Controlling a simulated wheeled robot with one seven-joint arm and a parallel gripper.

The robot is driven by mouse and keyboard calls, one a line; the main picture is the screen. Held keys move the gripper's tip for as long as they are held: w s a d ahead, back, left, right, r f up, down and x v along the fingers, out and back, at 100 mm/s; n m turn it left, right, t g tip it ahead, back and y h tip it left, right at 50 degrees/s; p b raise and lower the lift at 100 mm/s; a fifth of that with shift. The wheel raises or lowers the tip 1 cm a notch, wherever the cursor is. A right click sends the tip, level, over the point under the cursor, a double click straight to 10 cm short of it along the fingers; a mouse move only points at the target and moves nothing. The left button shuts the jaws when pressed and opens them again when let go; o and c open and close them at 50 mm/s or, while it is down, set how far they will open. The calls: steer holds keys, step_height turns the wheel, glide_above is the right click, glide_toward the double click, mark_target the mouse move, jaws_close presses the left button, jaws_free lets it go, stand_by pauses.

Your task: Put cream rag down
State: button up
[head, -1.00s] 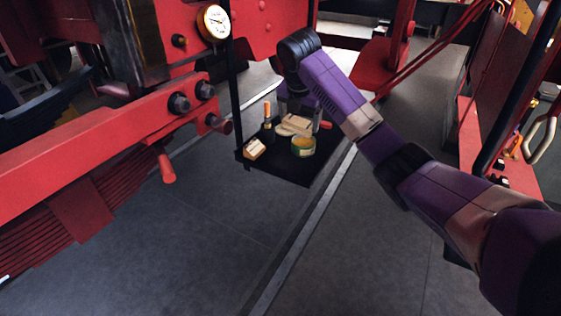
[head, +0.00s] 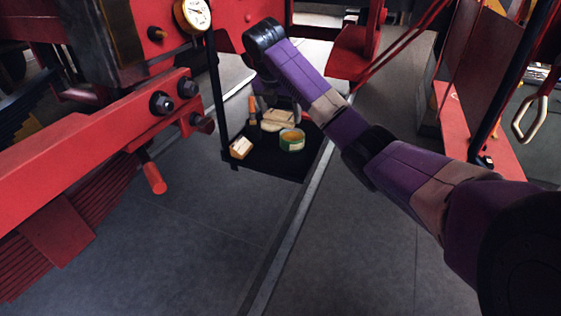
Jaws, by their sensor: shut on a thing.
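The cream rag (head: 278,117) is a pale folded cloth at the back of the black tray (head: 268,170). My gripper (head: 280,106) is at the rag from above, small and dark in the head view, with its fingertips partly hidden. It is shut on the rag. I cannot tell whether the rag touches the tray.
A red beam (head: 90,165) and a gauge (head: 193,14) are to the left. The floor in front is clear.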

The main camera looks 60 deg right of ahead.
step_height(320, 180, down, 12)
steer(key=shift+f+p, duration=0.2)
steer(key=shift+p, duration=0.45)
steer(key=shift+f+p, duration=0.7)
steer(key=shift+f, duration=1.15)
steer(key=o, duration=1)
steer(key=shift+o, duration=0.2)
steer(key=shift+f, duration=0.1)
